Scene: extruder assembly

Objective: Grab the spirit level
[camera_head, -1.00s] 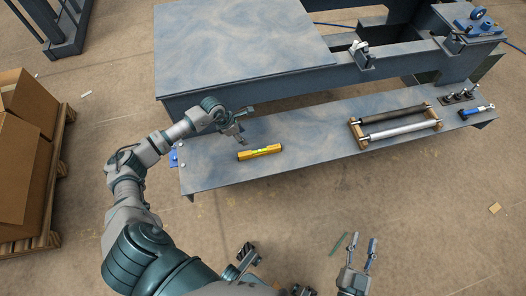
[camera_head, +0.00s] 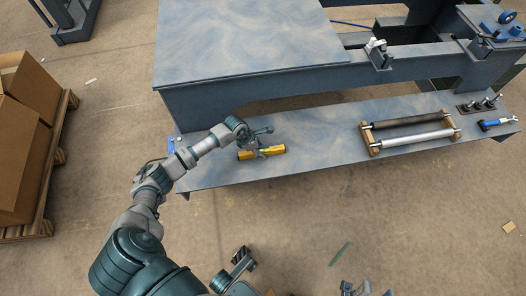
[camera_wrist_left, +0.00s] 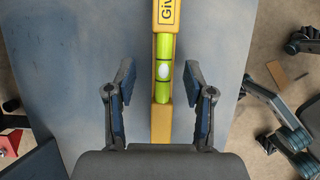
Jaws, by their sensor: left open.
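The yellow spirit level (camera_head: 273,151) lies flat on the low grey-blue shelf of the bench. In the left wrist view the spirit level (camera_wrist_left: 163,115) runs upright through the picture, with its green vial in the middle. My left gripper (camera_head: 261,149) is over the level and hides part of it in the head view. In the wrist view the left gripper (camera_wrist_left: 158,85) is open, with one finger on each side of the level and a gap on both sides. My right gripper (camera_head: 356,288) is only partly in view at the bottom edge.
A wooden rack (camera_head: 372,144) with two rollers stands to the right on the shelf (camera_head: 312,137). Beyond it are a blue-handled tool (camera_head: 495,124) and several black fittings (camera_head: 480,104). The raised bench top (camera_head: 250,45) is behind the level. Cardboard boxes (camera_head: 22,150) stand on a pallet at left.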

